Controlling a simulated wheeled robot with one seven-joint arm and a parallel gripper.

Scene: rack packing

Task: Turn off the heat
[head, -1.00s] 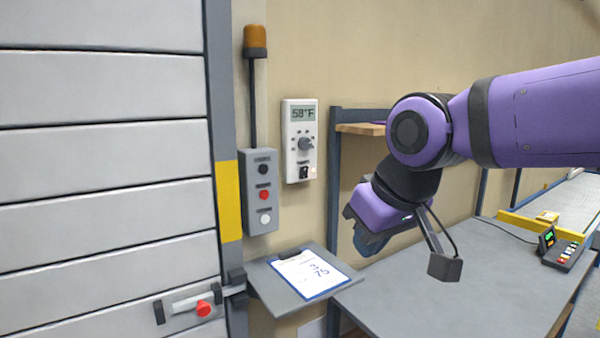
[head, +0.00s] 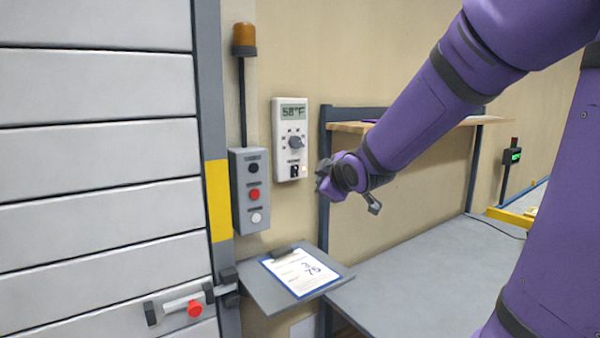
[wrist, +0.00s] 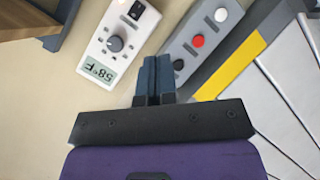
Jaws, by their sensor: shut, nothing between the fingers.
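The white thermostat (head: 291,140) is on the beige wall, its display reading 58°F. It has a round grey dial (head: 296,143) and, below it, a black rocker switch (head: 295,170) with a small lit lamp beside it. In the wrist view the thermostat (wrist: 100,62) appears upside down, with its dial (wrist: 115,43) and switch (wrist: 136,10) in sight. My gripper (wrist: 154,60) is shut and empty, its fingertips apart from the wall, between the thermostat and the button box in that view. In the head view my wrist is just right of the thermostat and the fingertips are hard to make out.
A grey button box (head: 250,190) with black, red and white buttons hangs left of the thermostat, under an orange beacon (head: 245,40). A small shelf (head: 255,287) with a clipboard (head: 300,271) juts out below. A wooden shelf (head: 350,127) is at right.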

